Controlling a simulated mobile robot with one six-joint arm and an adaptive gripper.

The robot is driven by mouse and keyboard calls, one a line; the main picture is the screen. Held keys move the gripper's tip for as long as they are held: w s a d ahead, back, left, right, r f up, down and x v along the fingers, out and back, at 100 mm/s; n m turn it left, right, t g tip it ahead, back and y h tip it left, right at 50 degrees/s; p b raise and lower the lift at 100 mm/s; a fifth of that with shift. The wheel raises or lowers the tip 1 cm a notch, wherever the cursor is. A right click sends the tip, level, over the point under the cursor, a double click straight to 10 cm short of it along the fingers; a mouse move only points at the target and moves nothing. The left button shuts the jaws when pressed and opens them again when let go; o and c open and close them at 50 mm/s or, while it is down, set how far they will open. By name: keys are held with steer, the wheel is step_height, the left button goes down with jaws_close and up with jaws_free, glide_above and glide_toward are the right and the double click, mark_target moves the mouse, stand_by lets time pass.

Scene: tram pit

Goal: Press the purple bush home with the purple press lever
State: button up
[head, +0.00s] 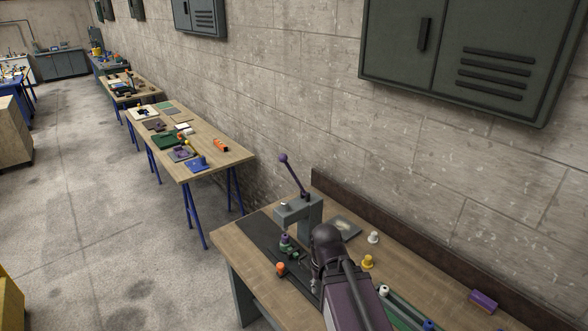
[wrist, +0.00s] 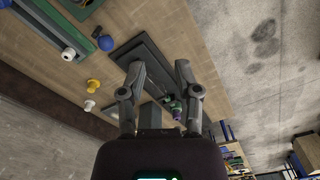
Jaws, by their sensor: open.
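The purple press lever (head: 292,172) sticks up and leans left from the grey press (head: 310,212), with a round purple knob at its top. The purple bush (head: 284,238) stands below the press head on a dark green fixture (head: 292,252). A purple piece beside green parts, probably the bush, shows small in the wrist view (wrist: 177,116). My gripper (wrist: 160,68) is open and empty, its two fingers apart over the bench. In the head view my arm is just right of the press, and it hides the fingertips and part of the bench.
An orange piece (head: 281,268) sits left of my arm. A white bush (head: 373,237), a yellow bush (head: 367,262) and a purple block (head: 482,300) stand to the right. The wall and cabinet (head: 460,60) bound the back.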

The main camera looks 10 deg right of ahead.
steer(key=shift+f+b, duration=0.3)
steer(key=shift+f, duration=0.15)
jaws_close()
step_height(320, 180, down, 16)
steer(key=b, duration=1.6)
steer(key=shift+f, duration=0.2)
steer(key=shift+s, duration=0.1)
